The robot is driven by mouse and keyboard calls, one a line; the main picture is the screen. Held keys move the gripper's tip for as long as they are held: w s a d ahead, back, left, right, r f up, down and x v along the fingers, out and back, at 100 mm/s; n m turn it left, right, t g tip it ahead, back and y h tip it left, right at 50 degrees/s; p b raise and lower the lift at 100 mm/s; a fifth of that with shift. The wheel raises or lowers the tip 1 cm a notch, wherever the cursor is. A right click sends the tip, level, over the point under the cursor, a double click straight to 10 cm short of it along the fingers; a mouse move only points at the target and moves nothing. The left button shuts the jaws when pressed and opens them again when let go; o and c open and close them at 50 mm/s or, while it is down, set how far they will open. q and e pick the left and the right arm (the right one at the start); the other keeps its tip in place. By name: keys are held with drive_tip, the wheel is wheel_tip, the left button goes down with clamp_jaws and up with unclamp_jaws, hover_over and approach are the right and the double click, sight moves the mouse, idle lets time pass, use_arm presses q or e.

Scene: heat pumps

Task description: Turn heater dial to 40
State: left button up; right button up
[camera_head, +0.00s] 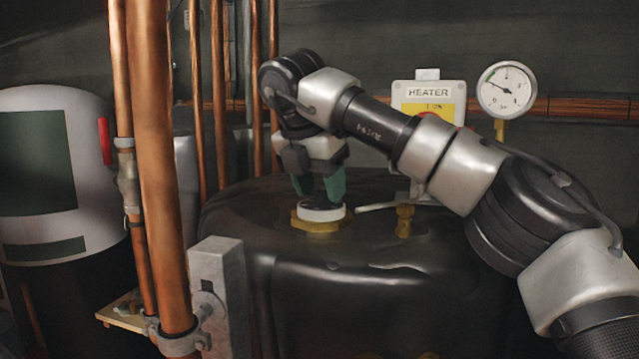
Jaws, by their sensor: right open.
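A round dial (321,213) with a white rim and a dark top sits on a brass fitting (318,226) on top of a black tank (400,285). My right gripper (320,200) points down right over the dial, its green-padded fingers open at the dark top. Whether the fingers touch it cannot be told, and the dial's markings are not readable. A box labelled HEATER (428,93) with a yellow label stands behind, its lower part hidden by my right arm. My left gripper is not in view.
A pressure gauge (507,90) stands right of the box. A valve with a pale lever (385,207) is just right of the dial. Copper pipes (155,150) rise at the left, in front of a white-and-green tank (40,150). A grey bracket (217,295) stands front left.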

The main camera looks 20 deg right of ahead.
drive_tip(key=shift+w, duration=0.1)
drive_tip(key=c, duration=0.3)
clamp_jaws()
